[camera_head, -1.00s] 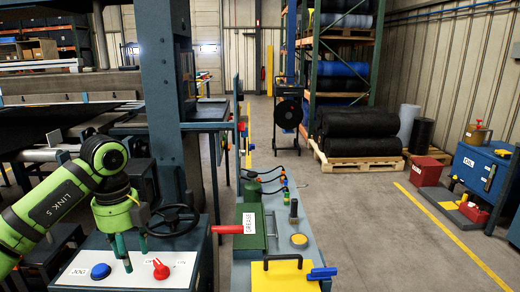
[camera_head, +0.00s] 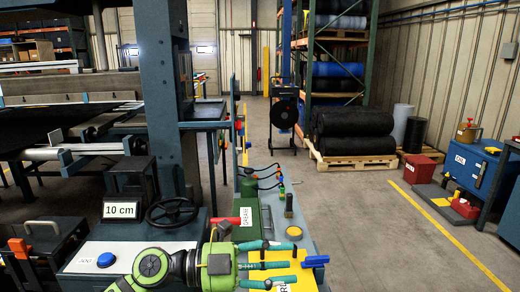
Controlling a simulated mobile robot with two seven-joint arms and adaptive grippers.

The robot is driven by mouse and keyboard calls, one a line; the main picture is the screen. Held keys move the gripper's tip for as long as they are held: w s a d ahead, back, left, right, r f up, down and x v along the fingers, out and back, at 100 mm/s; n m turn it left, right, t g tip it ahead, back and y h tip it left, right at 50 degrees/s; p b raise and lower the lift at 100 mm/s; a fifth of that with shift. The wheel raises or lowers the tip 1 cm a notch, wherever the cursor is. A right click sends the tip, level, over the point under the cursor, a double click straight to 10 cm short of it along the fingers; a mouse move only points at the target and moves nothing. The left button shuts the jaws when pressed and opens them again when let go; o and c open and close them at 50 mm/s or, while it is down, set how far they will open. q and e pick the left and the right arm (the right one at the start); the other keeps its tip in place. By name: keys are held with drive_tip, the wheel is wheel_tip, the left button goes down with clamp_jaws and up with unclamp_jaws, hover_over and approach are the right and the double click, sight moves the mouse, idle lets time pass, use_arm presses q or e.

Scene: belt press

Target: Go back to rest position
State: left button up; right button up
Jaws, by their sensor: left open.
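My left arm comes in at the bottom with green links. Its gripper (camera_head: 290,265) is open, with teal fingers pointing right. Nothing shows between the fingers. The gripper is in front of the yellow plate (camera_head: 262,274) and hides part of it. The blue handle (camera_head: 315,261) is just right of the fingertips. My right gripper does not show.
The control panel holds a blue button (camera_head: 106,260) and a black handwheel (camera_head: 172,212); my arm hides part of it. A green grease box (camera_head: 247,222) is beyond the gripper. The floor (camera_head: 385,245) at right is clear.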

use_arm(q)
drive_tip(key=w+a+r+n+t+y, duration=0.1)
drive_tip(key=w+a+n+t+y, duration=0.2)
drive_tip(key=n+t, duration=0.6)
drive_tip(key=w+a+r+n+t+y, duration=0.1)
drive_tip(key=w+a+n+t+y, duration=0.1)
drive_tip(key=a+n+t, duration=0.55)
drive_tip(key=s+a+f+n+g+y, duration=0.25)
drive_tip(key=a+f+n+y, duration=0.3)
drive_tip(key=f, duration=0.45)
drive_tip(key=s+a+f+n+g+y, duration=0.1)
drive_tip(key=s+a+f+n+y, duration=0.2)
drive_tip(key=a+f+n+y, duration=0.35)
drive_tip(key=s+f+g, duration=1.1)
drive_tip(key=s+f, duration=0.6)
drive_tip(key=s, duration=0.5)
wheel_tip(320, 180, down, 25)
drive_tip(key=s+g, duration=0.2)
drive_tip(key=s, duration=0.1)
drive_tip(key=s+a+f, duration=0.3)
drive_tip(key=s+f, duration=0.9)
drive_tip(key=s, duration=0.2)
drive_tip(key=shift+s+f+g+y, duration=0.15)
drive_tip(key=shift+s+g+y, duration=0.15)
drive_tip(key=shift+g, duration=0.1)
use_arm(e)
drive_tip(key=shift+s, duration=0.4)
